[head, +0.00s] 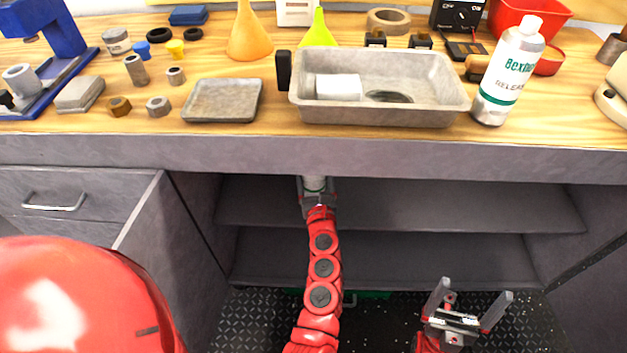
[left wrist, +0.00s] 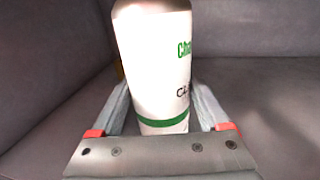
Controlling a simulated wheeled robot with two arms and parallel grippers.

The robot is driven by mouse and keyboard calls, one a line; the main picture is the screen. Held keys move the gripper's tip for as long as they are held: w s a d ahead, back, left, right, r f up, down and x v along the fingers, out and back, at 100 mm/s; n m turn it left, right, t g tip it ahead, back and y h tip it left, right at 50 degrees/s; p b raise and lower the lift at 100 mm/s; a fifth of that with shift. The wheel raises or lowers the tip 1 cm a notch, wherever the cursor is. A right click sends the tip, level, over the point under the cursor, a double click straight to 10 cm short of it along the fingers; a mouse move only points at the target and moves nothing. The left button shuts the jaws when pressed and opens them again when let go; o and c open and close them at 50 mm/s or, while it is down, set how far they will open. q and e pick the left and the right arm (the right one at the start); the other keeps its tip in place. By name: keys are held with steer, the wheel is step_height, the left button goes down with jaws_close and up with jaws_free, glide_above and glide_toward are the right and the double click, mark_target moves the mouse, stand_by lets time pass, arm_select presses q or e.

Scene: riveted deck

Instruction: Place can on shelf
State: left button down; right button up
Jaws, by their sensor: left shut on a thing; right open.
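A white can (left wrist: 155,65) with green lettering and a green band stands upright between the fingers of my left gripper (left wrist: 158,115), which is shut on it. In the head view my left gripper (head: 317,194) reaches in under the worktop, and only a small lower part of the can (head: 314,184) shows there. The can is in front of or over the upper shelf (head: 450,205); I cannot tell whether it touches the shelf. A lower shelf (head: 430,258) is below. My right gripper (head: 468,300) is open and empty at the lower right.
The wooden worktop (head: 150,110) above carries a grey metal pan (head: 385,115), a small tray (head: 222,101), a white bottle (head: 508,72), funnels and small parts. The worktop's front edge overhangs the shelves. A drawer (head: 80,195) is at the left. The upper shelf is clear right of my arm.

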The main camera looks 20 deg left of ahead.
arm_select(q)
steer(key=shift+f, duration=0.7)
steer(key=shift+f, duration=0.1)
